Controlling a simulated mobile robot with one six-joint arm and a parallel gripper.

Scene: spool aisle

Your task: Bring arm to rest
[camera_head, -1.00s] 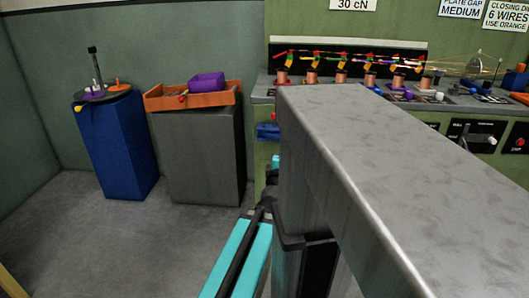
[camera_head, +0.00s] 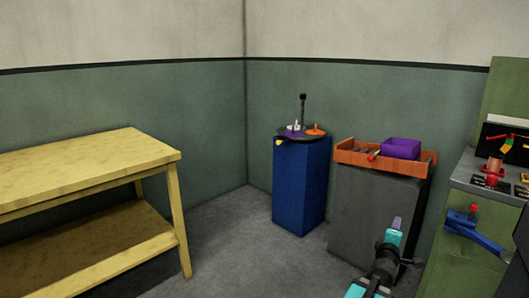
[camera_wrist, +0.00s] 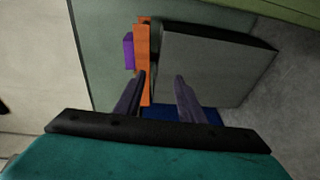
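My gripper (camera_head: 397,224) shows at the lower right in the head view, in front of the dark grey cabinet. In the wrist view my gripper (camera_wrist: 160,76) has its two fingers apart, with nothing held between them. My teal and black arm reaches up from the bottom edge of the head view; most of it is out of frame.
A blue cabinet (camera_head: 301,185) with a round rack stands by the corner. A grey cabinet (camera_head: 372,215) carries an orange tray (camera_head: 427,166) and a purple bin (camera_head: 401,148). A green machine (camera_head: 453,245) is at the right edge, a yellow table (camera_head: 90,168) at left. Floor between is clear.

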